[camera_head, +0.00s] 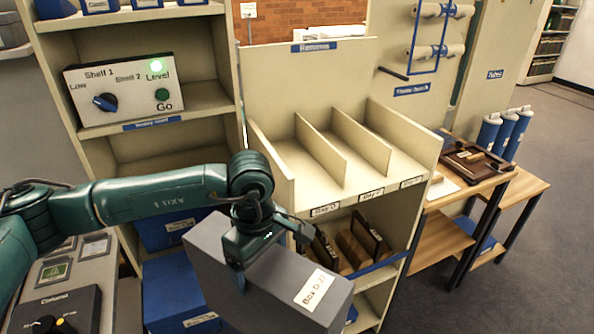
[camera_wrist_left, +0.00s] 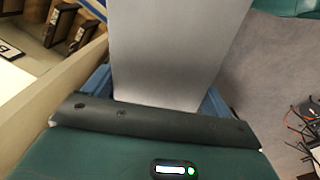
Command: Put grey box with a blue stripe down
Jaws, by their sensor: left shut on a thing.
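My left gripper (camera_head: 266,250) is shut on a grey box (camera_head: 238,287), with a finger on each side of it. The box has a white label reading something like "Box D-22"; no blue stripe shows on its visible faces. It hangs tilted in the picture, in front of the divided shelf unit (camera_head: 310,55), and hides part of its lower shelves. In the left wrist view, the box (camera_wrist_left: 172,50) stands between the blue finger pads (camera_wrist_left: 213,105). My right gripper is not in view.
The unit's sloped top has empty bays between upright dividers (camera_head: 320,150) with labels on the front edge. Dark-framed items (camera_head: 366,236) stand on the shelf below. A control panel (camera_head: 122,90) with a green light is at left, blue boxes (camera_head: 180,292) beneath, a wooden table (camera_head: 475,195) at right.

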